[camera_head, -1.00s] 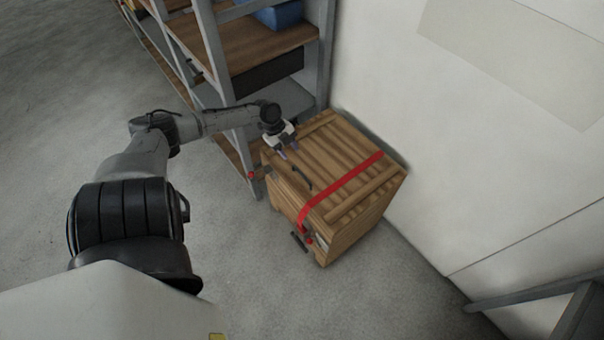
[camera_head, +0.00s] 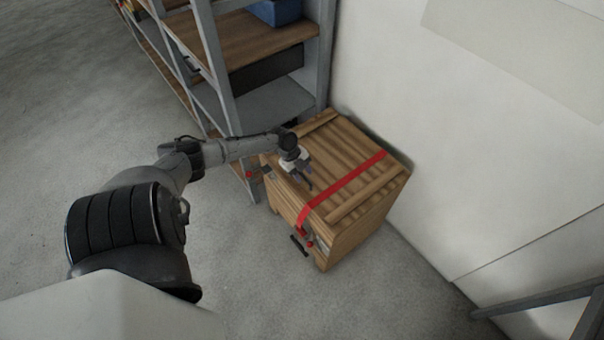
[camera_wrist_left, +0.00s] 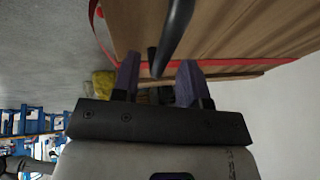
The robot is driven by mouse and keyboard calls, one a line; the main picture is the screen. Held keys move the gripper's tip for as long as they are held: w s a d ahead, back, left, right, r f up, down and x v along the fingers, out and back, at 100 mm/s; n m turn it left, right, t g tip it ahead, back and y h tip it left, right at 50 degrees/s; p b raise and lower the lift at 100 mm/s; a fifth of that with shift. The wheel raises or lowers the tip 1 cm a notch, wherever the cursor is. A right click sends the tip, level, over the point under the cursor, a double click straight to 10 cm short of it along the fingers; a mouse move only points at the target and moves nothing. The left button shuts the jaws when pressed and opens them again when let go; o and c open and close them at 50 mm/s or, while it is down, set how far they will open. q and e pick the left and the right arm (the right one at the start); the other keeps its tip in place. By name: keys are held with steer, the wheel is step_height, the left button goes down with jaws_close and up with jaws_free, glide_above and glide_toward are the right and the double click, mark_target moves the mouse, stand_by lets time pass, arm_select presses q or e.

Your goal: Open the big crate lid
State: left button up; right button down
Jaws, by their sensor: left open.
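The big wooden crate (camera_head: 345,235) stands on the floor against the white wall, its slatted lid (camera_head: 350,150) closed. A red strap (camera_head: 345,187) runs across the lid and down the front. A dark curved handle (camera_head: 306,184) sits near the lid's front edge; it also shows in the left wrist view (camera_wrist_left: 174,35). My left gripper (camera_head: 304,174) is over the lid at this handle. In the left wrist view my left gripper (camera_wrist_left: 157,80) is open, and the handle reaches down between its two purple fingertips. I cannot tell if they touch it. My right gripper is not in view.
A metal shelf rack with wooden boards (camera_head: 265,48) stands just behind and left of the crate, close to my left arm. A blue bin (camera_head: 276,11) is on it. A second dark handle (camera_head: 299,245) is low on the crate's front. Grey floor in front is clear.

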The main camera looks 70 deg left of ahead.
arm_select(q)
jaws_close()
stand_by(0.4)
